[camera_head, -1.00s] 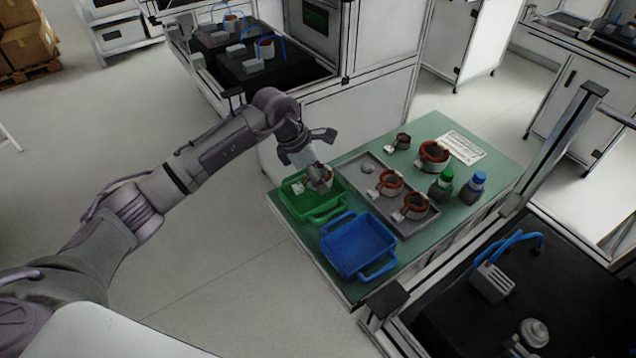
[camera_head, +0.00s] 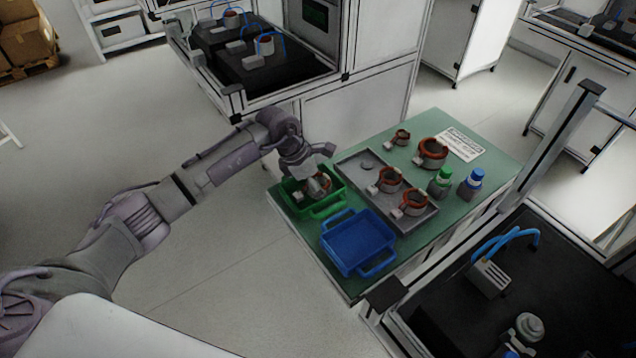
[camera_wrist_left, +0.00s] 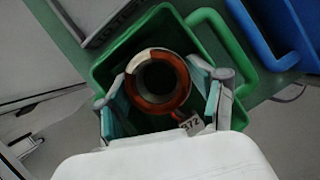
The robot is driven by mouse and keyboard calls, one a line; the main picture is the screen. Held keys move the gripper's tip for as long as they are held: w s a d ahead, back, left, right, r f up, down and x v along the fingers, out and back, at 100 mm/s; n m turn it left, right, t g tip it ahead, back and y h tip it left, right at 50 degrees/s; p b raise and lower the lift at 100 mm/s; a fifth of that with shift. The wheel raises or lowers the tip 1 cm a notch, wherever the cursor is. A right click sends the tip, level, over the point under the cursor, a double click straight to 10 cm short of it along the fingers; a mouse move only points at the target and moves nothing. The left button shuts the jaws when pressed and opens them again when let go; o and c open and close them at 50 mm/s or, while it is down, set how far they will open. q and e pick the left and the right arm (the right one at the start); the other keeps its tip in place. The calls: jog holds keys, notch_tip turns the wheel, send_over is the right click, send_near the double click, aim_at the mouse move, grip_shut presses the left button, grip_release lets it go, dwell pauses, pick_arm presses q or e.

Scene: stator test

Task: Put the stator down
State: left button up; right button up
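The stator (camera_head: 318,183), a ring with an orange-red winding, is low inside the green bin (camera_head: 331,209) on the green table. In the left wrist view the stator (camera_wrist_left: 181,92) is seen from above, with a tag marked "372" at its lower right. My left gripper (camera_head: 315,178) reaches down into the bin. Whether the stator touches the bin floor cannot be told. My right gripper is not in view.
A blue bin (camera_head: 358,243) stands beside the green bin. A grey tray (camera_head: 352,167) holds two stators (camera_head: 389,180). Two more stators (camera_head: 432,152), two bottles (camera_head: 441,184) and a printed sheet (camera_head: 465,143) are on the table (camera_head: 490,155). A black-topped workstation (camera_head: 440,300) is at lower right.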

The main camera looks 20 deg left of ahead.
pick_arm(q)
jog(key=shift+r+p, duration=0.3)
jog(key=shift+r, duration=0.05)
jog(key=b+v, duration=0.3)
jog(key=v, duration=0.8)
jog(key=shift+a+r, duration=0.2)
jog(key=shift+r, duration=0.15)
